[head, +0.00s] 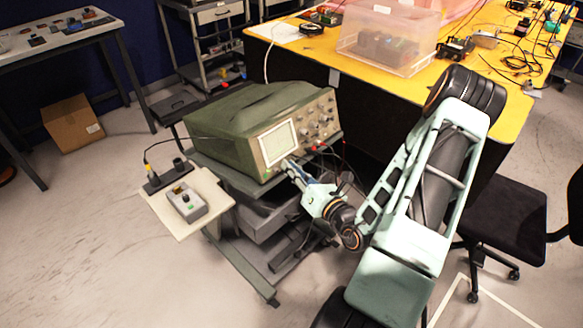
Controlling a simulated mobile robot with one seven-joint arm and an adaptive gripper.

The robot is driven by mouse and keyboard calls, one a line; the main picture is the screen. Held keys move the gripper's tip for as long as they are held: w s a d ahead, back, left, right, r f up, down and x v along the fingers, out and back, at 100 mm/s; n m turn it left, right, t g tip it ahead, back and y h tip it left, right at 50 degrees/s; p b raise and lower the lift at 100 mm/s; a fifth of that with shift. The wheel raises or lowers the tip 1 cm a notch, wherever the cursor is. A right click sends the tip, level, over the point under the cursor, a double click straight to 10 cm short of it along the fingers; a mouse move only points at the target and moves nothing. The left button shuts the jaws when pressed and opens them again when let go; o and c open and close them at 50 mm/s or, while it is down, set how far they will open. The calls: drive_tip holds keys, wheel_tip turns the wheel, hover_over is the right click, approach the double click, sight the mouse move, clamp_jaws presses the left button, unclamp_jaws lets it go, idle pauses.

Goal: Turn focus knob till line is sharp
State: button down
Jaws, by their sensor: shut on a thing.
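A green oscilloscope (238,112) stands on a cart, its front panel facing right and toward me. Its pale screen (278,143) is on the left part of the panel; any line on it is too small to make out. Several knobs (312,116) sit right of the screen. My gripper (288,164) is at the panel just below the screen, shut on a small knob there. The fingers hide that knob, so I cannot read its label or setting.
Cables hang from the panel's lower right, near my gripper. A side shelf with a small grey control box (187,204) juts out left of the cart (240,258). A yellow bench (310,52) stands behind, and a black chair (507,215) to the right.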

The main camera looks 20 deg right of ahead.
drive_tip(key=shift+f, duration=0.1)
drive_tip(key=c, duration=2.3)
unclamp_jaws()
drive_tip(key=s+d, duration=0.2)
drive_tip(key=s, duration=1)
drive_tip(key=shift+r, duration=0.4)
drive_tip(key=shift+a, duration=0.1)
